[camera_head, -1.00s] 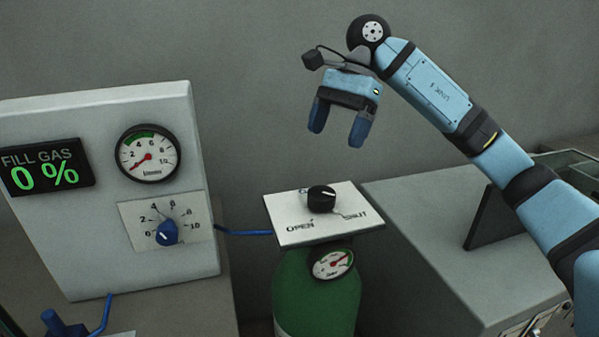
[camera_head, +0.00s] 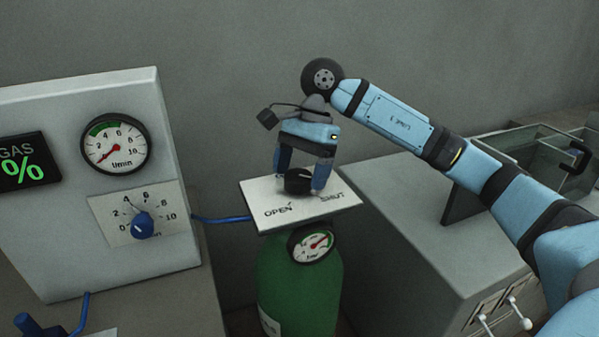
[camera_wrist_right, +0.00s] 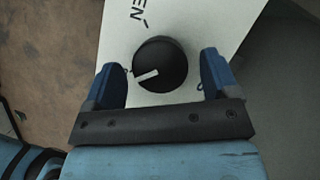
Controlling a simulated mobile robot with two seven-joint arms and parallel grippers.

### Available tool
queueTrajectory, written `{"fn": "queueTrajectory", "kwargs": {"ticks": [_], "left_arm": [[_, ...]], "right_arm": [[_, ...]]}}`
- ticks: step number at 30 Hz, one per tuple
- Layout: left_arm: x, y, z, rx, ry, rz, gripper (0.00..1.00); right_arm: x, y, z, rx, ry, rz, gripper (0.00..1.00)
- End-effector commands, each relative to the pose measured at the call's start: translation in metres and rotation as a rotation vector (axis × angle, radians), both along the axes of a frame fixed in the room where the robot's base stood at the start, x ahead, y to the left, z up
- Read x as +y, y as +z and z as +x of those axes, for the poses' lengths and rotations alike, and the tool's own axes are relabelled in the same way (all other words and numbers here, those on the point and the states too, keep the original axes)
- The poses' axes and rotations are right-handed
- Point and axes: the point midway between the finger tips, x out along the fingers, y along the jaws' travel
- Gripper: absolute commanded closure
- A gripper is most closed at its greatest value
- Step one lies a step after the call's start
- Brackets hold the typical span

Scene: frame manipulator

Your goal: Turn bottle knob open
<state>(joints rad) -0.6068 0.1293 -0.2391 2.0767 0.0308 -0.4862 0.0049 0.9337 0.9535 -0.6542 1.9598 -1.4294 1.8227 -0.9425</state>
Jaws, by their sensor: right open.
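The black bottle knob (camera_head: 298,181) sits on a white plate (camera_head: 262,220) marked OPEN and SHUT, on top of a green gas bottle (camera_head: 300,285). My right gripper (camera_head: 300,186) is open, pointing down, with its blue fingers on either side of the knob. In the right wrist view the knob (camera_wrist_right: 160,65) lies between and just ahead of the open fingertips (camera_wrist_right: 166,70), with a gap on both sides. Its white pointer line shows there. My left gripper is not in view.
A gauge (camera_head: 314,243) is on the bottle's front. At left, a grey panel (camera_head: 60,255) holds a dial gauge (camera_head: 115,144), a blue flow knob (camera_head: 142,226) and a green percent display (camera_head: 20,162). A grey cabinet (camera_head: 400,230) stands right of the bottle.

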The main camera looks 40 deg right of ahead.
Motion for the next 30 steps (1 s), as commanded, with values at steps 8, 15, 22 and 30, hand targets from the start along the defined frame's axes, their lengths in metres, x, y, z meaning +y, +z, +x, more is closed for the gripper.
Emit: {"fn": "queueTrajectory", "kwargs": {"ticks": [8,15,22,30], "left_arm": [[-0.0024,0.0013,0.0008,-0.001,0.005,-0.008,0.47],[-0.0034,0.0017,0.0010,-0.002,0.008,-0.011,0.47],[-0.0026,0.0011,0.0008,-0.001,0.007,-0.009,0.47],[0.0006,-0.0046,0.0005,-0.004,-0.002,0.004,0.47]], "right_arm": [[0.0024,-0.0055,-0.0007,-0.001,0.001,0.000,0.19],[0.0023,-0.0053,-0.0007,-0.001,0.000,0.000,0.51],[0.0022,-0.0053,-0.0007,-0.001,-0.003,0.000,0.68],[0.0018,-0.0067,-0.0011,-0.001,-0.073,-0.001,0.68]]}}
